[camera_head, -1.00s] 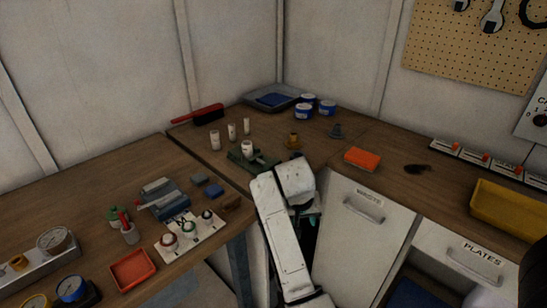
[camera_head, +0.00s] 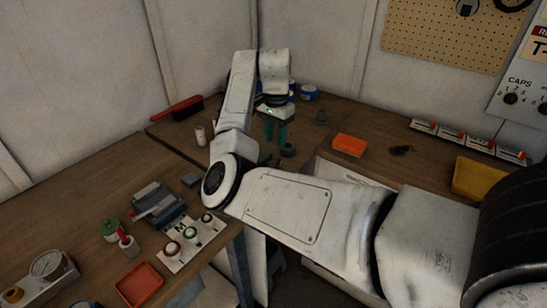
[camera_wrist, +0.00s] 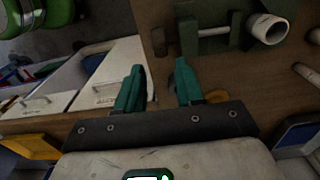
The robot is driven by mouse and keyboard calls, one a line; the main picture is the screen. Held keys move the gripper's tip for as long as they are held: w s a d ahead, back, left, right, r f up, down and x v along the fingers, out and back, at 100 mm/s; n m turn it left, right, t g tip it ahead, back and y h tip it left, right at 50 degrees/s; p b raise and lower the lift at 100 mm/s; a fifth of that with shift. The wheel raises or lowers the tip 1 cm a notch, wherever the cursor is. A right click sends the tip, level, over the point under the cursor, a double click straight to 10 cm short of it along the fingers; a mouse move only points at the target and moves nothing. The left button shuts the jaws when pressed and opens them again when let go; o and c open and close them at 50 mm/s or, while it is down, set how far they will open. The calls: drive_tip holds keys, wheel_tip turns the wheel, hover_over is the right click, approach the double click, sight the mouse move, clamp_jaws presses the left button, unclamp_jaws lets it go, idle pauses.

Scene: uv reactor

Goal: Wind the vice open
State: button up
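The dark green vice (camera_wrist: 186,38) lies on the bench at the top of the wrist view, with a pale bar between its blocks. A white ring-shaped piece (camera_wrist: 267,28) sits at its right part; I cannot tell whether it is clamped. In the head view my arm hides most of the vice. My gripper (camera_head: 276,138) points down over the bench corner, its green fingers apart; the wrist view also shows the gripper (camera_wrist: 158,75) open and empty, with the vice beyond its fingertips. A grey round piece (camera_head: 288,150) is beside the fingers.
An orange box (camera_head: 349,145) lies to the right and a white vial (camera_head: 200,136) to the left. A blue-grey device (camera_head: 157,203), a switch panel (camera_head: 190,232) and a red tray (camera_head: 139,284) are on the left bench. A brass-coloured piece (camera_wrist: 217,96) is close to one finger.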

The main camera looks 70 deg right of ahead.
sight(275, 160)
wheel_tip(275, 160, down, 9)
drive_tip(key=shift+p, duration=0.55)
clamp_jaws()
